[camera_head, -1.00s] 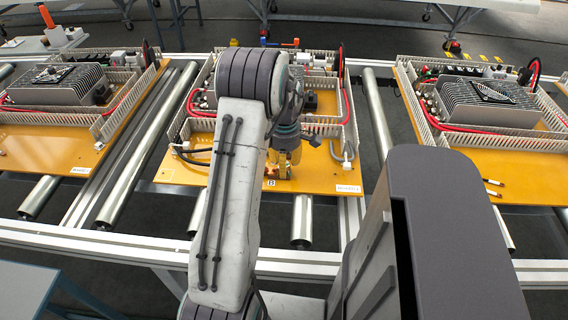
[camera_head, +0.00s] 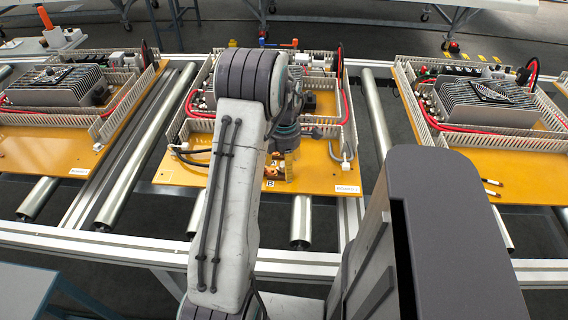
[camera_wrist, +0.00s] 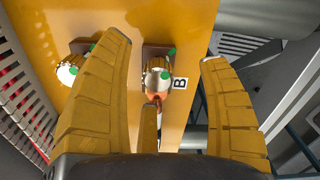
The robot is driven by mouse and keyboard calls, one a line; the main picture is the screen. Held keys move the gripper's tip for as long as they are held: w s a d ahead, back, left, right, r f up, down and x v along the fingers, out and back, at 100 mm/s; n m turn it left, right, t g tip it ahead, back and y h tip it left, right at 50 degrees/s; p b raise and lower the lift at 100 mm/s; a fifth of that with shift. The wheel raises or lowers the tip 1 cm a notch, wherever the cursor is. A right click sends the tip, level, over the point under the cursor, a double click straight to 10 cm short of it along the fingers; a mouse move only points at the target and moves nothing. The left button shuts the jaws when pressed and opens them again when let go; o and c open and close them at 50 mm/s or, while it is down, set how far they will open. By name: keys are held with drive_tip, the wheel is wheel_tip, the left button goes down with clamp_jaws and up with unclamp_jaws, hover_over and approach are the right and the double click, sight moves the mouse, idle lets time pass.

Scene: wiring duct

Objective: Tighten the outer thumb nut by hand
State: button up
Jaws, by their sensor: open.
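In the wrist view, two brass-coloured thumb nuts with green dots sit on dark blocks on the orange board. One nut (camera_wrist: 157,75) is beside a white label marked B (camera_wrist: 180,84); the other nut (camera_wrist: 71,70) is further left, near the slotted duct. My gripper (camera_wrist: 165,50) is open, its yellow-padded fingers apart on either side of the nut by the B label, with no visible contact. A third finger lies below that nut. In the head view, my gripper (camera_head: 289,166) hangs over the front of the middle board (camera_head: 220,180), and my arm hides part of the area.
A grey slotted wiring duct (camera_wrist: 27,110) runs along the left of the wrist view. A black cable (camera_head: 190,155) and a grey cable (camera_head: 343,150) loop at the board's sides. Similar boards stand left (camera_head: 45,150) and right (camera_head: 500,160) on the roller conveyor.

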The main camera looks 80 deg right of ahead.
wheel_tip(320, 180, up, 12)
drive_tip(key=shift+r, duration=0.1)
idle(0.8)
idle(0.4)
drive_tip(key=shift+r+p, duration=3.4)
drive_tip(key=shift+r, duration=0.05)
